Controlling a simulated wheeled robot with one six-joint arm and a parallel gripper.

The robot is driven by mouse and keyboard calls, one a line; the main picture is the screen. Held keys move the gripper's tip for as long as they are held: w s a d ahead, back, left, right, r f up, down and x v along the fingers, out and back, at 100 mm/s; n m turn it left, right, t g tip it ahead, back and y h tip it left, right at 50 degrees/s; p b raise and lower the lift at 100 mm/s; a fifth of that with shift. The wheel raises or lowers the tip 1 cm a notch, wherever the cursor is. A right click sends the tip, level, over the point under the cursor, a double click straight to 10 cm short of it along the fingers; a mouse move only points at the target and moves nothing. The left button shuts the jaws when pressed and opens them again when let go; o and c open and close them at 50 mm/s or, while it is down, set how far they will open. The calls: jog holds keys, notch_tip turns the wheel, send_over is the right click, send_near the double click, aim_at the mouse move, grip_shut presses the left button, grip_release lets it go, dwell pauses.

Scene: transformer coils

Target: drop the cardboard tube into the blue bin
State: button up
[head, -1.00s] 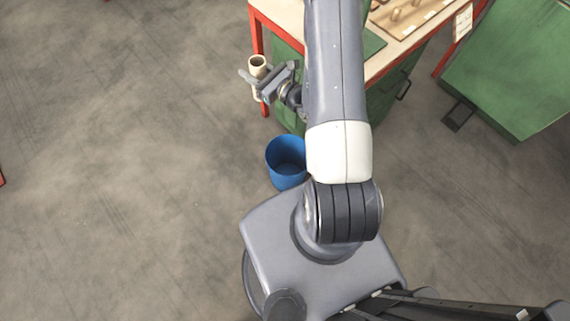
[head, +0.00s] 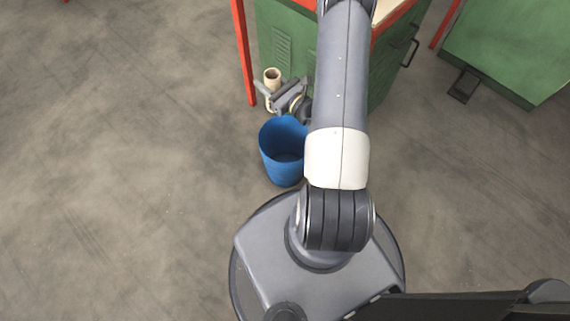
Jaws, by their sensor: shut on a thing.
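The cardboard tube (head: 272,76) is a short cream cylinder, upright with its open end showing. My gripper (head: 270,92) is shut on it. Both show in the head view just beyond the far rim of the blue bin (head: 283,170). The bin stands on the floor in front of my base, and its visible inside looks empty. The tube's lower part is partly hidden by the gripper. How high the tube is above the bin's rim I cannot tell.
A green cabinet with a red-framed bench (head: 242,50) stands just behind the gripper. Another green cabinet (head: 505,50) is at the upper right. The grey floor (head: 110,160) on the left is clear.

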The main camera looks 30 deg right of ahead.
jog(key=d+f+b, duration=0.2)
jog(key=f+b, duration=0.4)
jog(key=f, duration=0.3)
jog(key=s+d+f+m+h+b, duration=0.1)
jog(key=d+f+b, duration=0.1)
jog(key=f+b, duration=0.5)
notch_tip(320, 180, down, 3)
jog(key=shift+s+r+h, duration=0.2)
jog(key=shift+h, duration=0.1)
jog(key=o, duration=1)
jog(key=shift+o, duration=0.2)
jog(key=p+v, duration=0.2)
jog(key=v, duration=0.8)
jog(key=shift+s, duration=0.45)
jog(key=shift+w+f, duration=0.1)
jog(key=shift+f, duration=0.1)
